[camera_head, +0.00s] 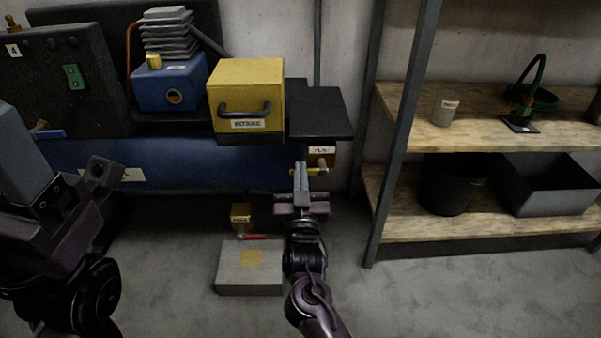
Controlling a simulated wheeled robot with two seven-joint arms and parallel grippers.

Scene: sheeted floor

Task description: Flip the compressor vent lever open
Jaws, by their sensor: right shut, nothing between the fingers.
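The compressor's blue tank (200,165) stands against the wall. At its right end is an orange box (315,160) with a label that seems to read VENT (322,150). A short yellow lever (319,170) sits just below the label. My right gripper (301,168) is shut and empty, reaching up from below with its tips just left of the yellow lever. I cannot tell whether they touch it. The gripper hides part of the box and the lever's left end. My left arm is at the left edge, and its jaws cannot be made out.
A yellow box (245,90) with a handle sits above the tank, beside a dark shelf plate (320,112). Below, a red lever (255,237) on a small labelled box stands by a pale block (249,275). A blue lever (50,134) is at left. Shelving (470,227) stands right.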

